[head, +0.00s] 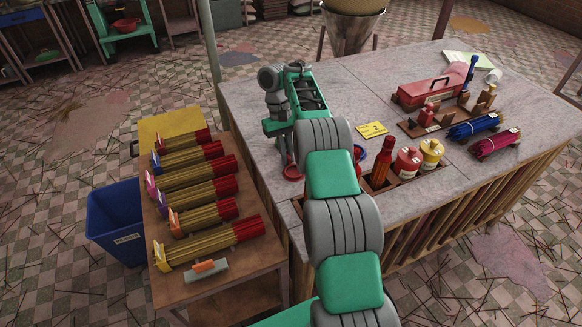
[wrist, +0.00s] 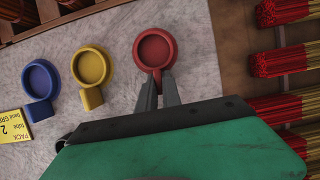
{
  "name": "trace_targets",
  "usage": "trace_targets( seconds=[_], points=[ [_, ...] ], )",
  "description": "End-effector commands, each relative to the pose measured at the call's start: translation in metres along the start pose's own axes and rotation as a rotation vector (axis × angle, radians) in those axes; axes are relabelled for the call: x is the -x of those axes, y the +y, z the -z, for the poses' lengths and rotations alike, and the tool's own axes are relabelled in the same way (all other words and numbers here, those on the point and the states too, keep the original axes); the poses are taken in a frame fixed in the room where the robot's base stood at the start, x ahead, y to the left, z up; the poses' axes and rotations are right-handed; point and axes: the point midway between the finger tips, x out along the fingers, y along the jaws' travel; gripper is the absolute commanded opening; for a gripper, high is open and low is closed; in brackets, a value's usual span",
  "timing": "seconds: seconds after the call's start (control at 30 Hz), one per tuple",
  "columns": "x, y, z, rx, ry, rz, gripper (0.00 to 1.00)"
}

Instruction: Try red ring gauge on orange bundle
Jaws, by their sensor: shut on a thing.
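My gripper (wrist: 157,80) is shut on the handle of the red ring gauge (wrist: 154,36), whose round ring extends past the fingertips. In the head view the red ring gauge (head: 292,174) hangs below my gripper (head: 289,160) by the left edge of the grey table; its exact height is unclear. The orange bundle (head: 205,217), a stick bundle with red ends and an orange tag, lies on the wooden side stand, left of and apart from the gauge. The wrist view shows several bundles' red ends at right, but not their tag colours.
A yellow ring gauge (wrist: 91,67) and a blue ring gauge (wrist: 40,84) lie on the grey table (wrist: 121,28). Other bundles flank the orange one on the wooden stand (head: 240,279). A blue bin (head: 116,225) stands left of it. Bottles (head: 407,162) stand right of my arm.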

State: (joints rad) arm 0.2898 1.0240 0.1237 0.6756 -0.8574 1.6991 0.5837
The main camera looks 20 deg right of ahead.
Motion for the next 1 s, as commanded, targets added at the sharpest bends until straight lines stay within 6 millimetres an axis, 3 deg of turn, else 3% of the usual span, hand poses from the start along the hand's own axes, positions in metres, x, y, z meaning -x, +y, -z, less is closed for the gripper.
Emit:
trace_targets(
  seconds=[0.33, 1.0],
  points=[
    [0.003, 0.000, -0.001, 0.000, 0.000, 0.000, 0.00],
    [0.047, 0.000, -0.017, 0.000, 0.000, 0.000, 0.00]
  ],
)
